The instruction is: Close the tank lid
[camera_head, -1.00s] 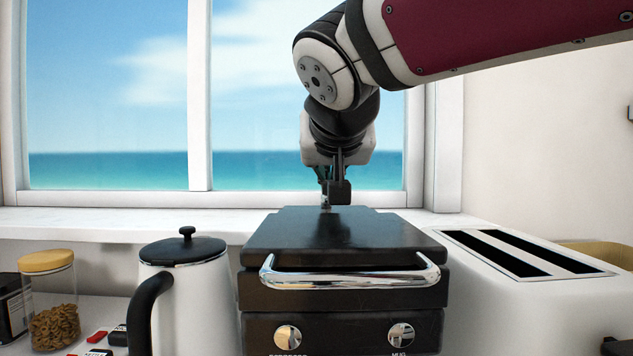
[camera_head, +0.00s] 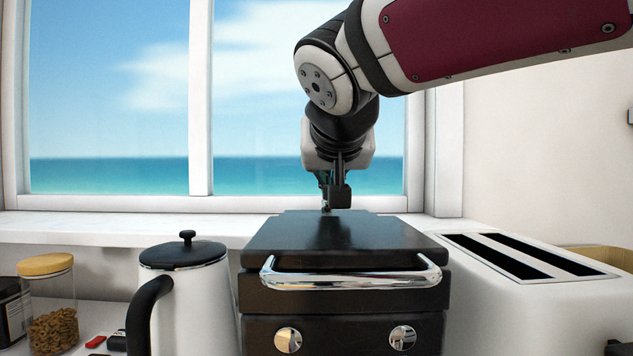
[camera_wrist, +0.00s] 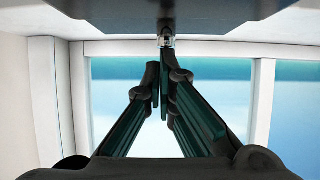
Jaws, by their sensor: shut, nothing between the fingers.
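The coffee machine (camera_head: 345,303) is black with a chrome handle bar (camera_head: 350,279) across its front. Its dark top (camera_head: 345,233) looks flat; I cannot tell the tank lid apart from the rest of it in the head view. My gripper (camera_head: 335,206) points down at the back edge of this top, and its tips are close to or touching it. In the wrist view my gripper (camera_wrist: 162,105) has its fingers together and empty. A dark panel (camera_wrist: 150,10) fills the top of that view, with a small shiny piece (camera_wrist: 166,38) at its edge, just beyond the fingertips.
A white kettle (camera_head: 200,305) with a black lid stands left of the machine, and a white toaster (camera_head: 540,305) stands close on the right. A jar of pasta (camera_head: 50,315) is at far left. The window (camera_head: 290,110) and its white sill (camera_head: 120,226) lie behind.

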